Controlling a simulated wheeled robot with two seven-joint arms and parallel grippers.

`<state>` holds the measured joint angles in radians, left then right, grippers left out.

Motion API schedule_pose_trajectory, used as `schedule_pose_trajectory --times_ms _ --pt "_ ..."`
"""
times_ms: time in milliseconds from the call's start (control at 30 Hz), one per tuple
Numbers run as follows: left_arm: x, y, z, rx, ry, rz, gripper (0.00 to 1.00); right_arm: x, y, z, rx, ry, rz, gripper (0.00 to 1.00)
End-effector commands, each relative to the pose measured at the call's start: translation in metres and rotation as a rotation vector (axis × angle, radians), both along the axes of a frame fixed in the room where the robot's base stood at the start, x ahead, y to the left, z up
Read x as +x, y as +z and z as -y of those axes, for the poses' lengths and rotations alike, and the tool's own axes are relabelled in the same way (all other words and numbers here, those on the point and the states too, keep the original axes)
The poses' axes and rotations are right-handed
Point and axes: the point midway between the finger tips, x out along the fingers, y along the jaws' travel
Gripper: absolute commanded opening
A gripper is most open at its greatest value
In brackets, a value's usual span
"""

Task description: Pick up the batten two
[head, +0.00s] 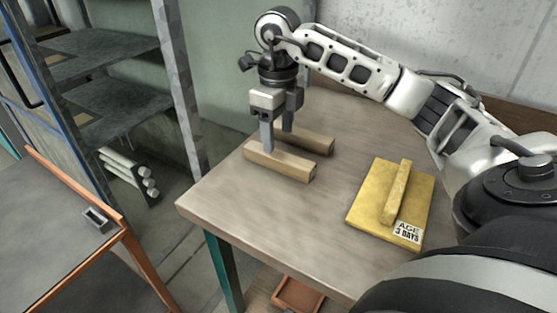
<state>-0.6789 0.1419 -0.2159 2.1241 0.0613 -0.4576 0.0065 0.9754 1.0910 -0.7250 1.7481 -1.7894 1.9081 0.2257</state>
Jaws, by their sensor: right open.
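I cannot tell whether either finger touches wood. Neither batten is labelled. My left gripper is not in view.
A yellow board (371,206) with a raised bar and an "AGE 3 DAYS" label lies right of the battens. The wooden table (262,218) is bare in front. A grey bench (45,232) with a small metal block (96,219) and dark shelving (110,85) stand left.

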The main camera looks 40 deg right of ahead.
Motion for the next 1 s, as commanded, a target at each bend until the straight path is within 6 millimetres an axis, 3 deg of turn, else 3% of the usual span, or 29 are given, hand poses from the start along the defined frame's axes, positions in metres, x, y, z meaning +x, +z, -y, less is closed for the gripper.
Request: schedule_pose_trajectory --times_ms 167,500,767,933,1000 --pt "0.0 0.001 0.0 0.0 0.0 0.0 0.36 -0.001 -0.011 0.0 -0.001 0.001 -0.002 0.56" --pt "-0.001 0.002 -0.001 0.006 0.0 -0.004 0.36 -0.005 -0.055 -0.003 0.0 0.001 -0.002 0.56" --pt "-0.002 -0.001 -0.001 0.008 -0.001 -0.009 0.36 -0.005 -0.058 -0.003 0.0 0.001 0.0 0.56" --pt "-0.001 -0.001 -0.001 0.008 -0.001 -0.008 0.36 -0.005 -0.058 -0.003 0.0 0.001 0.0 0.12" --pt "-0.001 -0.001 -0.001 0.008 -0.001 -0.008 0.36 -0.005 -0.058 -0.003 0.0 0.001 0.0 0.07"
